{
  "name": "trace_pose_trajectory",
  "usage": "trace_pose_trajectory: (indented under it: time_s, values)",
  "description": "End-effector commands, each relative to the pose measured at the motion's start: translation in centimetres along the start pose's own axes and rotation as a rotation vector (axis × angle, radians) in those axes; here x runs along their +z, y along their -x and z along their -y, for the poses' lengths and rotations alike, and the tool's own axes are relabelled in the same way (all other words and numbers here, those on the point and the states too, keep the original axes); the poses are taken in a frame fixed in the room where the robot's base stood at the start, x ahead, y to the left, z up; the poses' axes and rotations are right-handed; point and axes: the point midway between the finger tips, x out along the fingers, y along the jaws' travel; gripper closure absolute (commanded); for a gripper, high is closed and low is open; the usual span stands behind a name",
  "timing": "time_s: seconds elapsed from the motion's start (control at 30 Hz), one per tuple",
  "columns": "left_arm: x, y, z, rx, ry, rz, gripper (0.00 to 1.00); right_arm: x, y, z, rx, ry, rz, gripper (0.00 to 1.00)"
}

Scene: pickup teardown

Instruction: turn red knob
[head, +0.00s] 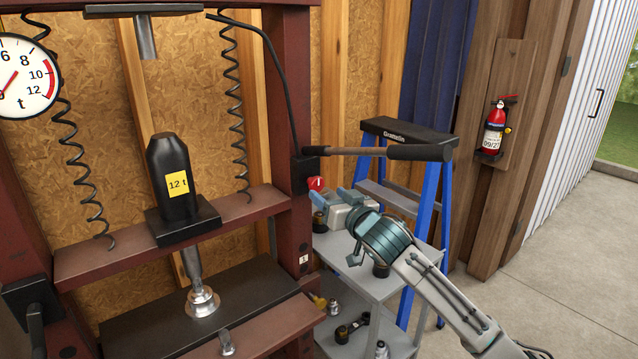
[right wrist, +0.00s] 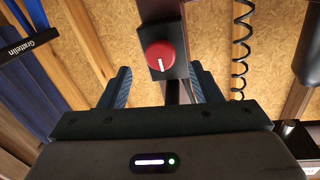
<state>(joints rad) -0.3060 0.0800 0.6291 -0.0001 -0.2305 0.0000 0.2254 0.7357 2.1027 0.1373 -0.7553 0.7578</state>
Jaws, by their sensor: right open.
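The red knob (head: 316,184) is on the side of the dark red press frame, below the lever's black pivot block. In the right wrist view the red knob (right wrist: 161,57) is round with a white line on its face, set on a black plate. My right gripper (head: 340,198) is near the knob, to its right in the head view. In the right wrist view its two blue-padded fingers (right wrist: 161,82) are open, one on each side below the knob, with nothing between them. The knob appears ahead of the fingertips. My left gripper is not in view.
A long lever with a black grip (head: 420,152) sticks out above my right gripper. A blue stepladder (head: 441,200) stands behind it. A grey cart (head: 340,250) with tools and fittings is below. A black 12 t jack (head: 170,180) sits on the press.

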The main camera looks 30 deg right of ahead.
Motion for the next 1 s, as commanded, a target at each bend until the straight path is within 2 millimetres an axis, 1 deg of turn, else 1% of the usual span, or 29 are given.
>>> trace_pose_trajectory:
  time_s: [0.03, 0.1, 0.33, 0.5, 0.73, 0.77, 0.8, 0.97, 1.0]
  values:
    - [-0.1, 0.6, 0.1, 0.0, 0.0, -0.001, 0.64, -0.3, -0.9, 0.1, 0.0, -0.007, -0.001, 0.42]
    - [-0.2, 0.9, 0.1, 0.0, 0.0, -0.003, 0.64, -0.3, -2.0, 0.0, 0.001, -0.006, -0.001, 0.42]
    - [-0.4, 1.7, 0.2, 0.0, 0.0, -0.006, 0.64, -0.2, -4.7, 0.0, 0.0, -0.002, 0.0, 0.42]
    - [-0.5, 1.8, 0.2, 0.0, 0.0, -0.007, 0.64, 0.0, -5.4, 0.0, -0.001, 0.001, 0.0, 0.42]
    - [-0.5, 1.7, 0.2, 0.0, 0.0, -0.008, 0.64, 0.0, -5.5, 0.0, -0.001, 0.001, 0.0, 0.42]
    - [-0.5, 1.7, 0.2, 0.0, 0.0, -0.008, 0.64, 0.0, -5.5, 0.0, -0.001, 0.001, 0.0, 0.46]
    - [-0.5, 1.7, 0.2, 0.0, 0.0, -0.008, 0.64, 0.0, -5.5, 0.0, -0.001, 0.001, 0.0, 0.54]
    - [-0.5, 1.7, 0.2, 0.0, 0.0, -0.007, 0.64, 0.0, -5.5, 0.0, 0.0, 0.001, 0.0, 0.85]
    - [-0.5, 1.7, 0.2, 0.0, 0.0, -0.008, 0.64, 0.0, -5.5, 0.0, 0.0, 0.001, 0.0, 0.86]
